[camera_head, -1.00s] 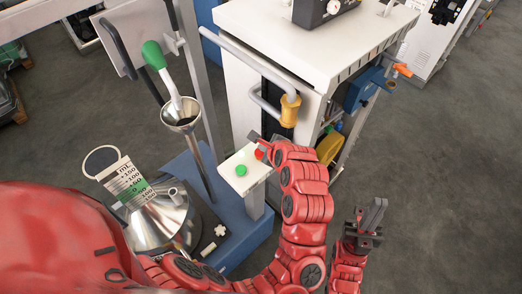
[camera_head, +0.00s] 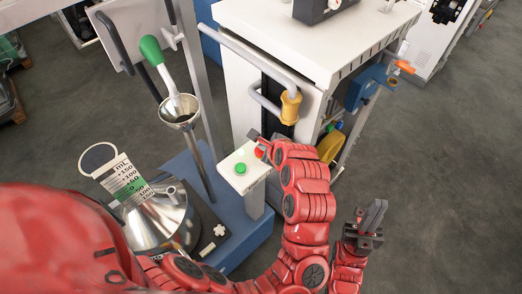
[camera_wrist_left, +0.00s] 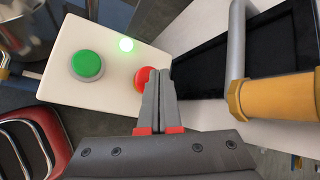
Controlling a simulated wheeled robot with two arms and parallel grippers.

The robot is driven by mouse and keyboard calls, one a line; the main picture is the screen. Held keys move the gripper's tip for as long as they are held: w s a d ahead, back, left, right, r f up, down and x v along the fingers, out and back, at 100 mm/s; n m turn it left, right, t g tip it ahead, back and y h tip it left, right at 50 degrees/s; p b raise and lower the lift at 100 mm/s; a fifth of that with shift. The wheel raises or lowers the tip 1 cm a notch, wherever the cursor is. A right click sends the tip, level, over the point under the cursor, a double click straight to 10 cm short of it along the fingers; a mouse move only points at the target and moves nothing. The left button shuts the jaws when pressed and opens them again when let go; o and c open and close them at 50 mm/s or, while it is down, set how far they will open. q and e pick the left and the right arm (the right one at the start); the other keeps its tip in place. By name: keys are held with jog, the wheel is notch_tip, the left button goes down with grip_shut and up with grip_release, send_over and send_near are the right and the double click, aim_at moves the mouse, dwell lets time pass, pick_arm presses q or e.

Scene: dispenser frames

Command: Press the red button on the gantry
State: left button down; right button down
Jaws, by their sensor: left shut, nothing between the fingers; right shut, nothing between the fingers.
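The red button (camera_head: 260,152) sits on a white panel (camera_head: 232,178) on the gantry, beside a green button (camera_head: 240,168). In the left wrist view, the red button (camera_wrist_left: 140,78) is partly hidden by the fingers of my left gripper (camera_wrist_left: 162,75). A green light (camera_wrist_left: 126,45) glows on the panel there. My left gripper (camera_head: 257,137) is shut and empty, with its tips right at the red button. I cannot tell whether they touch it. My right gripper (camera_head: 374,214) is shut and empty, over the floor at the right.
A white cabinet (camera_head: 238,90) with a grey and yellow handle (camera_head: 290,106) stands close behind the left gripper. The floor at right is clear.

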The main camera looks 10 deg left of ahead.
pick_arm(q)
jog(key=shift+f+b, duration=0.5)
jog(key=shift+b, duration=0.3)
dwell(0.9)
jog(key=shift+r, duration=0.9)
jog(key=shift+r, duration=2.5)
